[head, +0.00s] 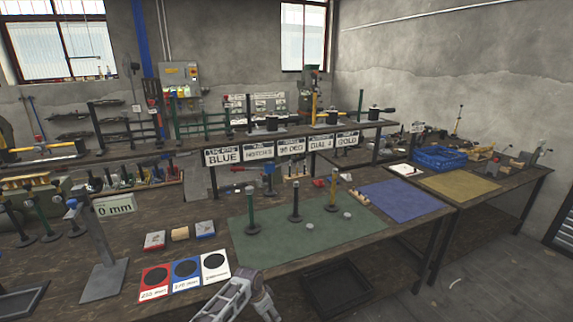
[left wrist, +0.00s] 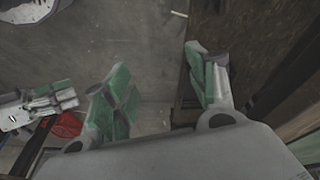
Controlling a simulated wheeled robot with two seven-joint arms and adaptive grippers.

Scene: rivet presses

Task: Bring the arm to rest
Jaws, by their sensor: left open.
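My left gripper (left wrist: 162,92) is open in the left wrist view. Its two green-padded fingers stand wide apart, with only grey floor (left wrist: 150,55) visible between them and nothing held. The right finger is close to the dark wooden bench side. A grey and green jointed part at the left edge of that view looks like my other gripper (left wrist: 62,99); its jaws are not clear. In the head view a grey jointed part of my arm (head: 237,298) shows at the bottom edge, in front of the bench (head: 190,302); I cannot tell which arm it is.
The bench holds a green mat (head: 280,240) with upright rods, a blue mat (head: 400,200), coloured cards (head: 186,272) and a grey stand (head: 104,278). A blue crate (head: 440,158) is at the right. A dark bin (head: 337,284) sits below the bench. Floor is free at lower right.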

